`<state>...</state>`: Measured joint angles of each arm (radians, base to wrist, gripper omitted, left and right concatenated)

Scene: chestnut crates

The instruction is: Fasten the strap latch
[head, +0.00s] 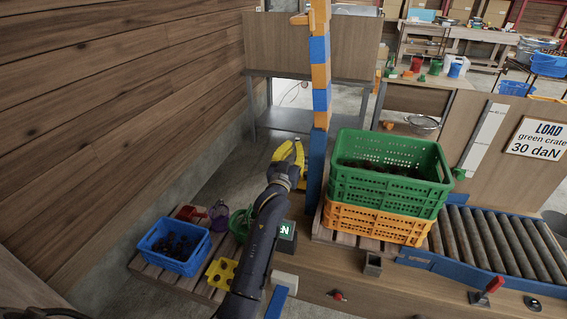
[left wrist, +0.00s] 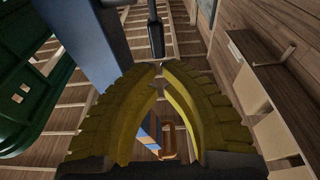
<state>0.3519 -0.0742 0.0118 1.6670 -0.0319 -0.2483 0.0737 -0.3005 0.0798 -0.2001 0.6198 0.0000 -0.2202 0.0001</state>
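My left gripper (head: 290,147) has yellow ribbed fingers and is raised just left of the blue and orange post (head: 320,75). In the left wrist view its fingertips (left wrist: 160,66) come together with almost no gap. A dark rod with a thicker end (left wrist: 155,38) shows just beyond the tips; I cannot tell whether they touch it. An orange loop (left wrist: 168,142) shows through the space between the fingers. I cannot pick out a strap latch for certain. My right gripper is in neither view.
A green crate (head: 385,190) of dark chestnuts stands on an orange crate (head: 372,222), right of the post. A roller conveyor (head: 490,240) lies further right, with a red lever (head: 495,284) at its front. A blue crate (head: 172,263) stands on slats at left, near a plank wall (head: 120,110).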

